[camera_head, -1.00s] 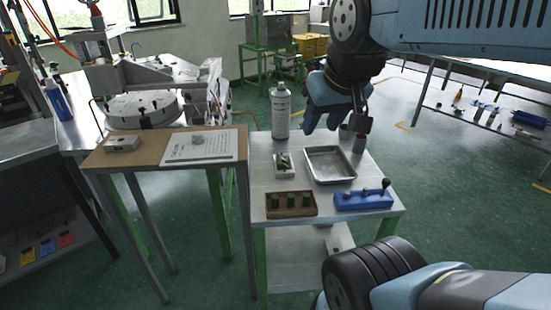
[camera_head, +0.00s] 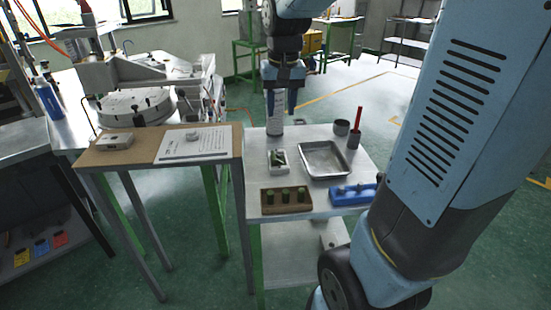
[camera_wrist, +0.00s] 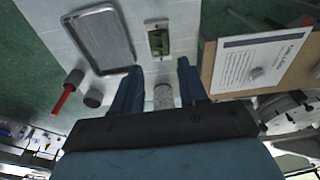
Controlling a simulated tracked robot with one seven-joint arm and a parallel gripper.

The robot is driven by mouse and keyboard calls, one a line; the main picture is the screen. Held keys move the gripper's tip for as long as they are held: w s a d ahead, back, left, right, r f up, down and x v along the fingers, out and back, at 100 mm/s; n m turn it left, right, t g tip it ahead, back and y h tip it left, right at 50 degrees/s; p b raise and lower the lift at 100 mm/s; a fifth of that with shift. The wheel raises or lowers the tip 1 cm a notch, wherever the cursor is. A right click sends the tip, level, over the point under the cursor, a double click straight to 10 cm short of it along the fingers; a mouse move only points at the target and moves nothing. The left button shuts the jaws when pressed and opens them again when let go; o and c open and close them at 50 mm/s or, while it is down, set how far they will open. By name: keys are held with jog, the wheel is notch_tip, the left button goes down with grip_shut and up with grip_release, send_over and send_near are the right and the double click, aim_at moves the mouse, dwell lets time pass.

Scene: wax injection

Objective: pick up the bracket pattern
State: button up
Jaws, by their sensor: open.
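The pattern also shows in the wrist view (camera_wrist: 159,42), at the top centre beyond my fingertips. My gripper (camera_head: 282,110) is open and empty, pointing down above the back of the cart. In the wrist view its two blue fingers (camera_wrist: 158,68) stand apart, short of the dish.
A white bottle (camera_head: 275,128) stands close below and behind my gripper. A metal tray (camera_head: 348,173), a cup holding a red stick (camera_head: 358,120), a brown block with green pegs (camera_head: 286,207) and a blue holder (camera_head: 345,197) share the cart. A wooden-topped table (camera_head: 140,158) adjoins it at left.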

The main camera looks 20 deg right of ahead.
jog(key=g, duration=0.1)
send_over(274, 157)
notch_tip(274, 157, down, 4)
jog(key=r, duration=0.1)
jog(key=shift+m, duration=0.3)
notch_tip(274, 157, down, 15)
jog(key=shift+r, duration=0.1)
grip_shut()
dwell(0.4)
